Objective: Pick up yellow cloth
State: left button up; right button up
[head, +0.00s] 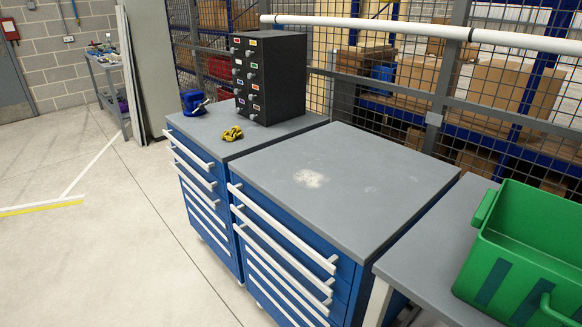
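A small crumpled yellow cloth (232,134) with dark patches lies on the grey top of the left blue drawer cabinet (288,131). It is in front of a black box with knobs and coloured labels (284,78), close to the box's lower left corner. The cloth looks uncovered. Neither of my grippers shows in the head view.
A blue object (193,102) stands behind the cloth at the cabinet's back left. A second drawer cabinet (345,165) has a clear top with a pale dusty patch. A green crate (530,240) stands on the right table (432,240). The floor at left (100,250) is open.

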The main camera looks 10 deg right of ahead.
aim_at(235, 133)
jog(key=i+j+u, duration=0.1)
jog(key=i+j, duration=0.35)
jog(key=i, duration=0.15)
jog(key=i+j+u, duration=0.1)
jog(key=i+j, duration=0.35)
jog(key=i, duration=0.15)
